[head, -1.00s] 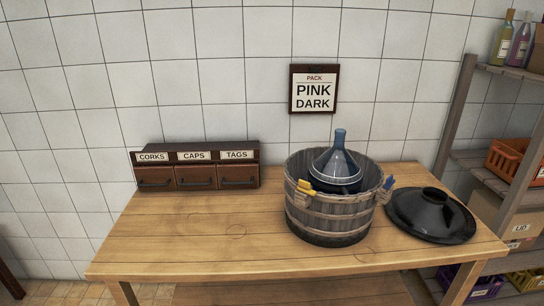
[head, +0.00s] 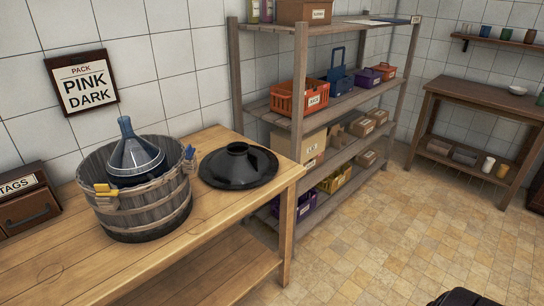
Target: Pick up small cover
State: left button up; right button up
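A black, round, cone-shaped cover (head: 238,167) lies flat on the right end of the wooden table (head: 130,258). It has a short raised neck in its middle. It is the only cover I can make out, and I cannot tell whether it is the small one. Left of it stands a wooden slatted basket (head: 150,212) with a blue-grey glass demijohn (head: 137,155) inside, its neck sticking up.
A wooden shelf rack (head: 297,100) with crates and boxes stands just right of the table. An orange crate (head: 290,105) and a blue caddy (head: 338,80) are on it. A second wooden table (head: 480,95) stands far right. The tiled floor (head: 400,235) between is mostly open.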

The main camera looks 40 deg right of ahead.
aim_at(222, 168)
jog(key=z, duration=0.95)
jog(key=i, duration=0.1)
